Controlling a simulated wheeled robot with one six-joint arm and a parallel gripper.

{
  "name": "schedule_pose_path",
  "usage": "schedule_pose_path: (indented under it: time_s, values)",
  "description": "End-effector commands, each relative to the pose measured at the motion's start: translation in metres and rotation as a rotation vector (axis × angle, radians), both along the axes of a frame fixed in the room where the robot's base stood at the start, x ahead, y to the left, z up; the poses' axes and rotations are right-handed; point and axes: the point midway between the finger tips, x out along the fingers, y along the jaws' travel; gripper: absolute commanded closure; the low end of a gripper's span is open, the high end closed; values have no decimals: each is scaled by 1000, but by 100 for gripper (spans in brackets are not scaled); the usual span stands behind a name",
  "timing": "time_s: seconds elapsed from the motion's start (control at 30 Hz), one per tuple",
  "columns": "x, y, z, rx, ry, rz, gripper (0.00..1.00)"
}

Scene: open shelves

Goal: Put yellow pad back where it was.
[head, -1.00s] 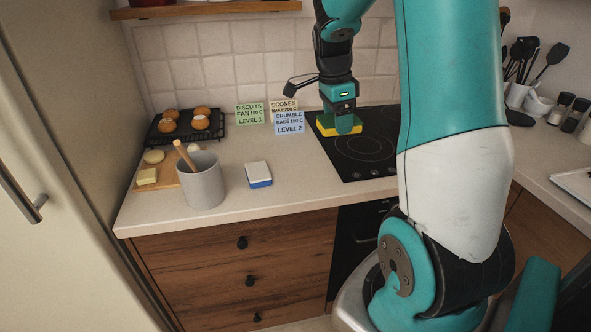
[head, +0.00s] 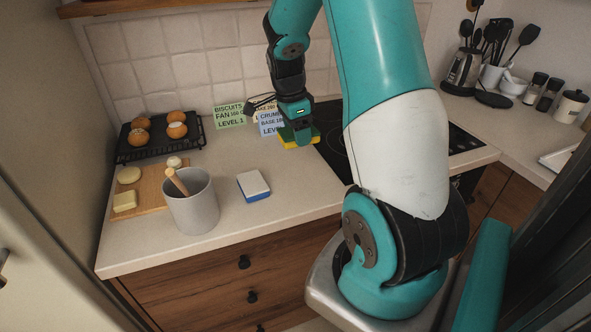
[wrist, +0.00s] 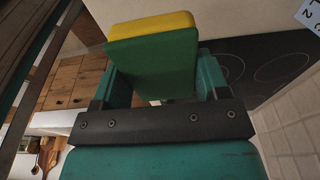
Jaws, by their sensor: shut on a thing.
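The yellow pad (head: 287,142) is a yellow block with a green layer. My gripper (head: 299,137) is shut on it, above the left edge of the black hob (head: 334,150). In the wrist view the pad's yellow part (wrist: 152,25) and broad green face (wrist: 155,62) show between the two teal fingers of my gripper (wrist: 165,82). A white and blue pad (head: 253,185) lies on the counter to the left and nearer. I cannot tell how high the held pad is above the counter.
A grey pot (head: 192,208) with a wooden handle stands left of the white and blue pad. A board (head: 150,198) and a black rack (head: 130,152) with rolls lie further left. Note cards (head: 229,116) stand behind. Bare counter (head: 230,155) lies between.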

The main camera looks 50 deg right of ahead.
Motion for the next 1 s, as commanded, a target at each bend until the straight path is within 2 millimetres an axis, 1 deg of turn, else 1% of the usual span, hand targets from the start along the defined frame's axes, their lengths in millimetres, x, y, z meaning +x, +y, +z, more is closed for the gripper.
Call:
schedule_pose_path:
  time_s: [0.03,0.1,0.2,0.3,0.53,0.7,0.8,0.97,1.0]
  values:
    - [-2,1,-14,4,8,0,54]
    - [-1,0,-34,3,7,0,54]
    - [-2,0,-60,4,6,-2,54]
    - [-2,-1,-79,2,3,-2,54]
    - [-2,-2,-101,1,2,-4,54]
    - [-2,-2,-126,1,2,-4,54]
    - [-1,-2,-131,0,-1,-4,54]
    - [-1,-2,-131,-1,-1,-4,54]
    - [-1,-2,-131,-1,-1,-4,25]
